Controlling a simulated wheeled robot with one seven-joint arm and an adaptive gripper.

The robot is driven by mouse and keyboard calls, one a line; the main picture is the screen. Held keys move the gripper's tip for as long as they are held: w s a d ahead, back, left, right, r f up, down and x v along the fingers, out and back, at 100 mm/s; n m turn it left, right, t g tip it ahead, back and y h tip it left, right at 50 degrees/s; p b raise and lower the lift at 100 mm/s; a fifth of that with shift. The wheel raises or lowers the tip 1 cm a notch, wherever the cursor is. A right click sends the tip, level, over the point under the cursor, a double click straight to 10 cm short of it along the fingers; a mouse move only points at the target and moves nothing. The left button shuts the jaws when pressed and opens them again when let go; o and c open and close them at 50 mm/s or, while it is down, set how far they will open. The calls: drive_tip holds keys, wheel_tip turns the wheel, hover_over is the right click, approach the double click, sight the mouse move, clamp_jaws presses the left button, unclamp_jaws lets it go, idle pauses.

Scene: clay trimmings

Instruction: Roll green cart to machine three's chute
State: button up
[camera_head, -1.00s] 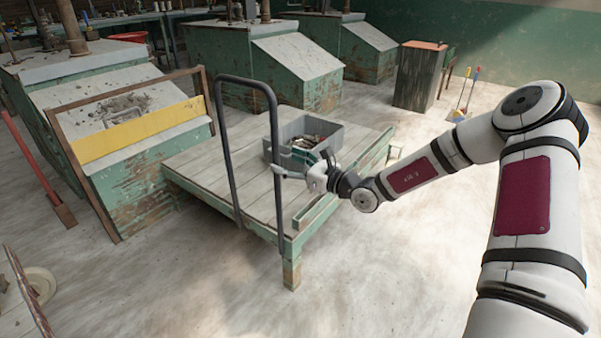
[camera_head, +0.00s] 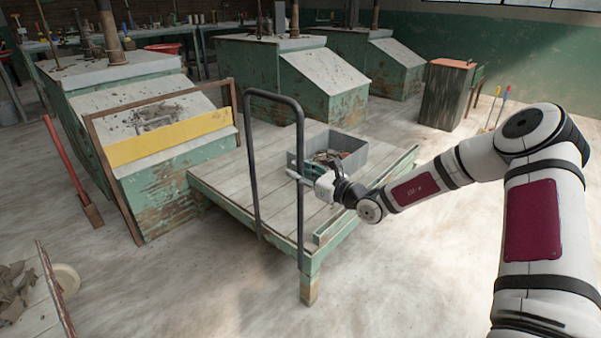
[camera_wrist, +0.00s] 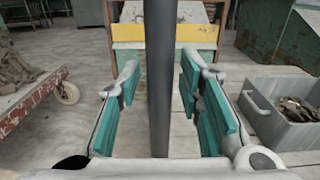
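The green cart (camera_head: 230,185) has a plank top, a worn green frame and a dark looped push handle (camera_head: 252,160). Its left end stands close to the nearest green machine (camera_head: 155,190). My gripper (camera_head: 297,176) is at the right post of the handle. In the wrist view, my gripper's teal fingers (camera_wrist: 158,85) stand open on either side of the dark post (camera_wrist: 160,40), with gaps showing. A sloped grey top with clay scraps (camera_head: 150,115) and a yellow board (camera_head: 170,137) front the nearest machine. Which machine is number three cannot be told.
A grey bin (camera_head: 352,163) of scraps sits on the cart. Two more green machines (camera_head: 320,100) (camera_head: 390,75) stand behind. A low trolley (camera_head: 48,300) with clay is bottom left; a red-handled tool (camera_head: 70,165) leans nearby. The foreground floor is clear.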

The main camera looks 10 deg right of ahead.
clamp_jaws()
drive_tip(key=s+a+p, duration=0.2)
drive_tip(key=s+a, duration=0.2)
drive_tip(key=a, duration=0.2)
drive_tip(key=shift+s+a, duration=0.3)
drive_tip(key=shift+s, duration=0.1)
drive_tip(key=s+a+p, duration=0.3)
drive_tip(key=s+a, duration=0.1)
drive_tip(key=a, duration=0.2)
drive_tip(key=shift+s+a, duration=0.25)
drive_tip(key=shift+s, duration=0.1)
idle(0.4)
drive_tip(key=s+a+p, duration=0.3)
drive_tip(key=s+a, duration=0.1)
drive_tip(key=a, duration=0.2)
drive_tip(key=shift+s+a, duration=0.25)
drive_tip(key=shift+s, duration=0.15)
drive_tip(key=shift+w, duration=0.1)
idle(0.3)
